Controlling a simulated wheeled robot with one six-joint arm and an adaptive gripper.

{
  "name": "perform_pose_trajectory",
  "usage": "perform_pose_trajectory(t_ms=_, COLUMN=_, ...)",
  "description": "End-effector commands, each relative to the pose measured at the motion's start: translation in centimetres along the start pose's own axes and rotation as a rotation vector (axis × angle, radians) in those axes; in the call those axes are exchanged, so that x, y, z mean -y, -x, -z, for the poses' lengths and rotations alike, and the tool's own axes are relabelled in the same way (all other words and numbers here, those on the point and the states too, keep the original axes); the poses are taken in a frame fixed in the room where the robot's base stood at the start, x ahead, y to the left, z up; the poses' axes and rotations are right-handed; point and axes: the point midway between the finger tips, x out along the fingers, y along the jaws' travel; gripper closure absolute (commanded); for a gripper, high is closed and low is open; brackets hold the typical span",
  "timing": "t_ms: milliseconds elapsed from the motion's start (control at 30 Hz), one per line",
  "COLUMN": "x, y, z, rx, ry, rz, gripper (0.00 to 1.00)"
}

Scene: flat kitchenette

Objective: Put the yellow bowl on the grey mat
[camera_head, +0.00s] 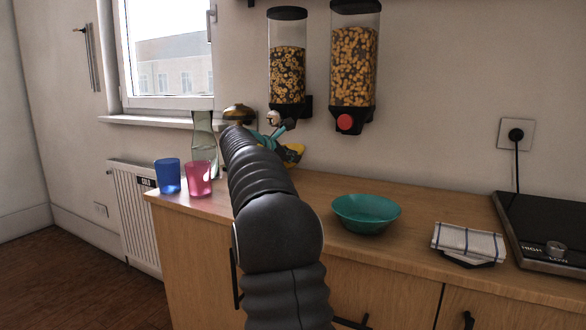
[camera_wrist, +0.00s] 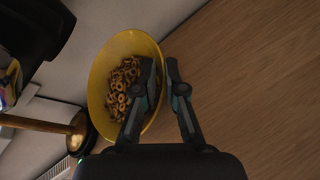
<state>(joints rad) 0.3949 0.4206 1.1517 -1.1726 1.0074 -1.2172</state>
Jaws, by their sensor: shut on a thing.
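The yellow bowl (camera_wrist: 112,53) holds brown cereal rings in the wrist view. My gripper (camera_wrist: 160,72) is shut on its right rim, one finger inside and one outside. In the head view, only a bit of the yellow bowl (camera_head: 293,155) shows behind my arm, near the wall below the left dispenser. My gripper (camera_head: 276,132) is partly hidden there. I cannot tell whether the bowl touches the counter. I cannot make out a grey mat in either view; my arm covers part of the counter.
A teal bowl (camera_head: 366,214), a checked cloth (camera_head: 468,241) and a black hob (camera_head: 550,232) are on the counter's right. A blue cup (camera_head: 168,176), pink cup (camera_head: 199,179) and glass carafe (camera_head: 204,137) stand left. Two cereal dispensers (camera_head: 288,62) (camera_head: 355,62) hang above. A brass-coloured object (camera_wrist: 40,125) is near the bowl.

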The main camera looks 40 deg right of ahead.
Motion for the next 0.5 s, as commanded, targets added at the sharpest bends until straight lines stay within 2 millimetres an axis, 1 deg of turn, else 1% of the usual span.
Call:
perform_pose_trajectory(t_ms=167, x=1.1, y=-0.7, z=1.7, rx=0.0, ry=0.003, rz=0.0, gripper=1.0)
perform_pose_trajectory(t_ms=300, x=1.3, y=-1.7, z=2.3, rx=0.001, ry=0.001, rz=0.0, gripper=1.0)
perform_pose_trajectory(t_ms=467, x=1.4, y=-1.8, z=2.4, rx=0.0, ry=0.001, rz=0.0, gripper=1.0)
perform_pose_trajectory(t_ms=500, x=1.5, y=-1.9, z=2.5, rx=-0.001, ry=0.002, rz=0.001, gripper=0.86)
